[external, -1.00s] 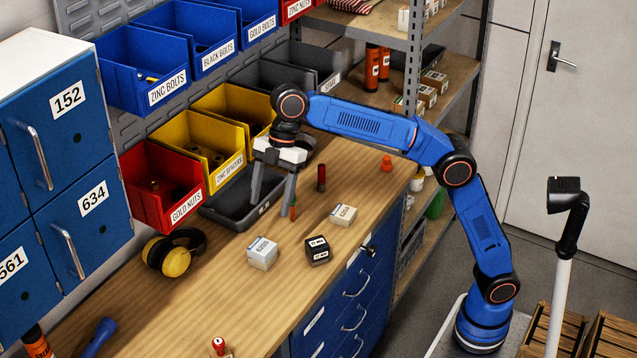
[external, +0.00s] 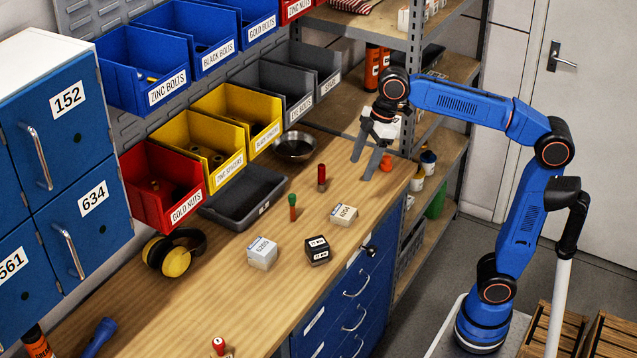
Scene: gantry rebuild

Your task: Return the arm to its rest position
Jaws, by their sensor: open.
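My gripper (external: 364,164) hangs from my blue arm above the right end of the wooden workbench (external: 215,285). Its two grey fingers point down, spread apart, with nothing seen between them. An orange object (external: 386,163) stands on the bench just right of the fingers. The dark tray (external: 243,197), the green-topped item (external: 292,206) and the dark red cylinder (external: 321,178) are to the left of the gripper. My arm is bent at the elbow at the right of the view.
A metal bowl (external: 295,146) sits at the bench's back. Small boxes labelled 6205 (external: 262,254) and 6204 (external: 344,215) and a black box (external: 318,250) stand in front. Metal shelving (external: 425,135) stands behind my arm; a dark-topped white post (external: 562,285) is at right.

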